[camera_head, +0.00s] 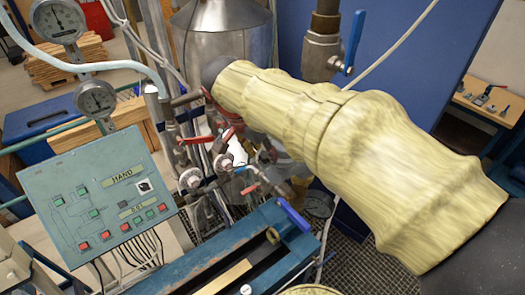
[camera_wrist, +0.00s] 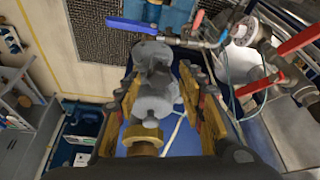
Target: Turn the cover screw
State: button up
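In the wrist view my gripper (camera_wrist: 160,75) is open, with its two brownish-yellow fingers spread to the left and right. A grey metal body (camera_wrist: 155,85) with rounded parts shows between the fingers, and a brass ring (camera_wrist: 142,135) shows at its near end. I see dark space between this body and the right finger; I cannot tell whether either finger touches it. I cannot make out a cover screw on it. In the head view my yellow-sleeved arm reaches toward the pipework, and the gripper cannot be made out clearly there.
A blue lever handle (camera_wrist: 143,26) and red lever handles (camera_wrist: 300,40) are close by. A control panel (camera_head: 100,195) with buttons stands at the left, below two gauges (camera_head: 95,98). A blue-green bench frame (camera_head: 215,250) runs along the bottom. A steel tank (camera_head: 215,40) is behind.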

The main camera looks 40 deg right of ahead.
grip_shut()
jog(key=shift+n+b, duration=0.3)
jog(key=shift+b, duration=0.15)
jog(key=n+b, duration=0.1)
jog(key=n+t+b, duration=0.1)
jog(key=n+b, duration=0.1)
jog(key=shift+s+d+f+n+t+y, duration=0.1)
jog(key=shift+s+d+n+t+y, duration=0.05)
jog(key=shift+s+n+t+y, duration=0.15)
jog(key=shift+s+d+n+t+y+b, duration=0.1)
jog(key=shift+n+t+y+b, duration=0.4)
jog(key=shift+n, duration=0.75)
jog(key=shift+d+n+t+y+b, duration=0.1)
jog(key=shift+n+y+b, duration=0.2)
jog(key=shift+n+b, duration=0.65)
jog(key=shift+n+p, duration=0.3)
jog(key=shift+n, duration=0.1)
jog(key=shift+o, duration=0.3)
grip_release()
jog(key=shift+o, duration=0.7)
